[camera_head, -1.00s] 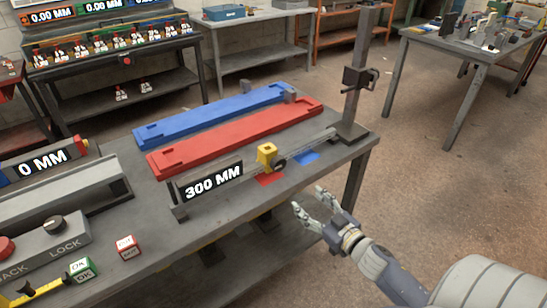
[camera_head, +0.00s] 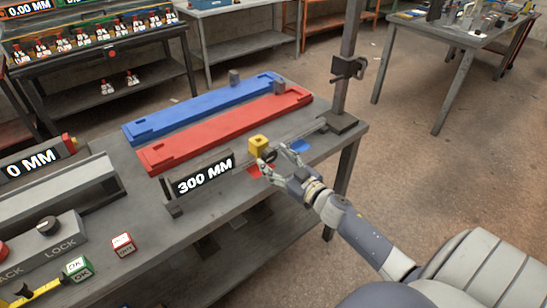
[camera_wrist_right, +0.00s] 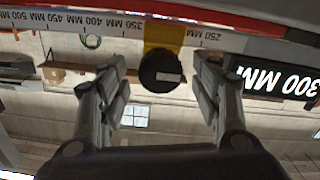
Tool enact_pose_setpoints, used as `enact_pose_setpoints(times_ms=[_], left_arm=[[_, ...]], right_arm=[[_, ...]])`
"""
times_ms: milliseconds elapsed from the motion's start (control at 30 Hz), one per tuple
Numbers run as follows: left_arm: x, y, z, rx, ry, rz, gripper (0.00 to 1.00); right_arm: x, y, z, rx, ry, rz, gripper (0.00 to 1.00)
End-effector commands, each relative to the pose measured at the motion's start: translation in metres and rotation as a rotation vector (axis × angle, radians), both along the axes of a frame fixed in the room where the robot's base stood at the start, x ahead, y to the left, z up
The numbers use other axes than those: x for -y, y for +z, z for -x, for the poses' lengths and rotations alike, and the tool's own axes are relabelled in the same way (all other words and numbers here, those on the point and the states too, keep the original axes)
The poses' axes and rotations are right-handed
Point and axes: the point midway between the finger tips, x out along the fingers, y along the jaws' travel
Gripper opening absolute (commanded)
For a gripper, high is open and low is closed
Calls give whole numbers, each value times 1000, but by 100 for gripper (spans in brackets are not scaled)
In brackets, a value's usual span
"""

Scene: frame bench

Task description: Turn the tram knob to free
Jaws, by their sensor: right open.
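The yellow tram (camera_head: 257,145) sits on the scale rail (camera_head: 300,131) beside the 300 MM display (camera_head: 205,175). Its dark round knob (camera_wrist_right: 161,72) faces my right wrist camera and has a pale mark lying nearly level across it. In the head view the knob (camera_head: 269,154) is partly hidden by my fingers. My right gripper (camera_head: 274,160) is open at the front of the tram. In the wrist view its fingers (camera_wrist_right: 160,82) stand on both sides of the knob, with a visible gap on each side. My left gripper is out of view.
A red bar (camera_head: 225,133) and a blue bar (camera_head: 200,107) lie behind the rail. A dark post (camera_head: 348,55) stands at its right end. A LOCK box with a black dial (camera_head: 46,225) and small cubes (camera_head: 122,244) are at the left front.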

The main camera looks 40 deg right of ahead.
Motion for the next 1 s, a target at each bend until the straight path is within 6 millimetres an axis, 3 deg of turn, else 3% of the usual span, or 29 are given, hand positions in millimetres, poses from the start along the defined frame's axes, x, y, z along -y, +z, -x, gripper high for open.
enact_pose_setpoints(times_ms=[467,667,1000], left_arm=[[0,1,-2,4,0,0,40],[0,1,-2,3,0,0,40],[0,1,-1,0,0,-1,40]], right_arm=[[-1,0,-11,0,0,0,59],[-1,0,-11,0,0,0,15],[-1,0,-11,2,1,24,15]])
